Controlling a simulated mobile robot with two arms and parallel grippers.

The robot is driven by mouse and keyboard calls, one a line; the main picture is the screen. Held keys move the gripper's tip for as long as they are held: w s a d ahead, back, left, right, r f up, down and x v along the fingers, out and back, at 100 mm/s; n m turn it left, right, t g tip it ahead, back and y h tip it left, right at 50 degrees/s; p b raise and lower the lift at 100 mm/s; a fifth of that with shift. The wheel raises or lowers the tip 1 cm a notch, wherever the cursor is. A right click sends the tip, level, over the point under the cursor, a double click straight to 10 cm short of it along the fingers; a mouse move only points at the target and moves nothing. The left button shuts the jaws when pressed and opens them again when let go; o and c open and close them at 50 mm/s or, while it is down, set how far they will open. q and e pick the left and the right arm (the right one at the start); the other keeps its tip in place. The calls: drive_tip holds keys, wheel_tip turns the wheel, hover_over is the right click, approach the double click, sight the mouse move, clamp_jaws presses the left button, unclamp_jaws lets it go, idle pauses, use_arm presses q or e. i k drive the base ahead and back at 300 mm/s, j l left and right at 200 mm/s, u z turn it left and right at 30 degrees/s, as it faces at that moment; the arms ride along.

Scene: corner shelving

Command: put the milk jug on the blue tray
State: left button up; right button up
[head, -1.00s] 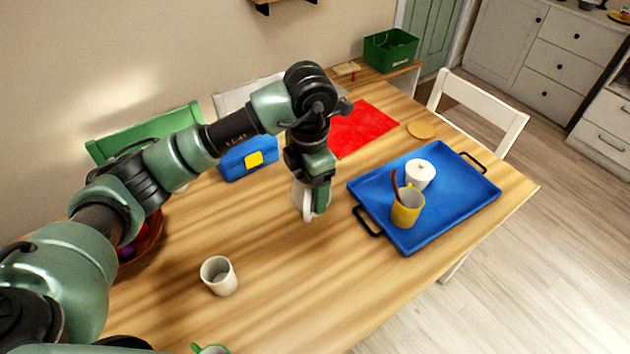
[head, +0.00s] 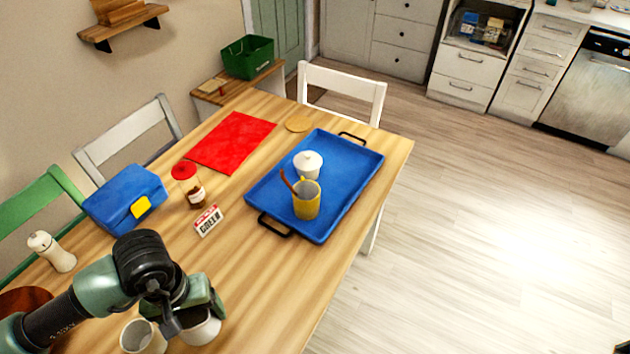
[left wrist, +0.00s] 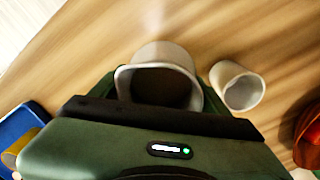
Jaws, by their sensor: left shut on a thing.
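The white milk jug (head: 200,330) is at the bottom of the head view, held by my left gripper (head: 203,308). In the left wrist view, the jug (left wrist: 165,62) shows its open, dark mouth between the fingers of my gripper (left wrist: 160,98). Its base is partly hidden, and I cannot tell whether it touches the table. The blue tray (head: 345,198) lies up and to the right, well apart from the jug. A yellow mug (head: 306,203) with a brown stick and a white lidded pot (head: 308,163) stand on it. My right gripper is not in view.
A white cup (head: 140,340) stands close beside the jug. The tray's near-right end is bare.

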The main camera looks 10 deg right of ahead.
sight(353, 165)
drive_tip(key=i+l+u, duration=0.1)
drive_tip(key=l, duration=0.3)
drive_tip(key=i+l, duration=0.15)
drive_tip(key=l, duration=0.25)
drive_tip(key=i+l+u, duration=0.15)
drive_tip(key=l, duration=0.25)
drive_tip(key=l+u, duration=0.1)
drive_tip(key=l, duration=0.3)
drive_tip(key=i+l+u, duration=0.1)
drive_tip(key=i+l, duration=0.45)
drive_tip(key=l, duration=0.25)
drive_tip(key=i+l+u, duration=0.15)
drive_tip(key=l, duration=0.25)
drive_tip(key=i, duration=0.1)
